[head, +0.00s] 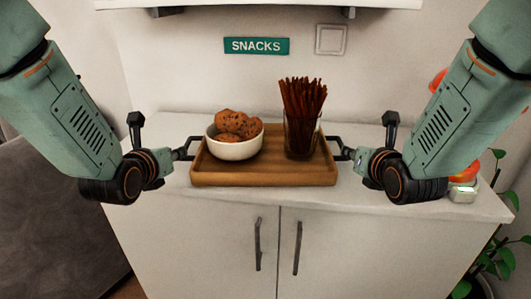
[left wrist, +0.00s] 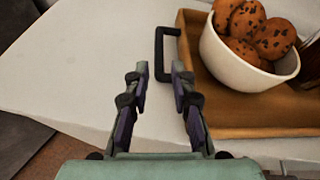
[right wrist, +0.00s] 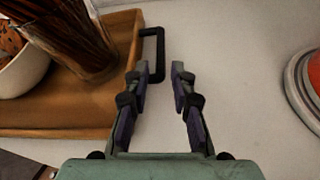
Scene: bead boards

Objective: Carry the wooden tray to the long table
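The wooden tray (head: 265,179) sits flat on a white cabinet top below the SNACKS sign. It bears a white bowl of cookies (head: 233,150) and a glass of dark red-brown sticks (head: 302,135). My left gripper (head: 180,154) is at the tray's left black handle (left wrist: 158,45). My right gripper (head: 349,154) is at the right black handle (right wrist: 160,45). In each wrist view the fingers (left wrist: 160,68) (right wrist: 161,68) are apart, with part of the handle showing between the tips. I cannot tell whether the fingers touch the handles. The long table is not in view.
The cabinet (head: 210,235) has two doors with dark pulls. Red-lidded jars (head: 463,178) stand on its right end, partly behind my right arm. A green plant (head: 497,262) is at the right, a grey sofa-like piece (head: 50,220) at the left. A shelf (head: 255,3) hangs above.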

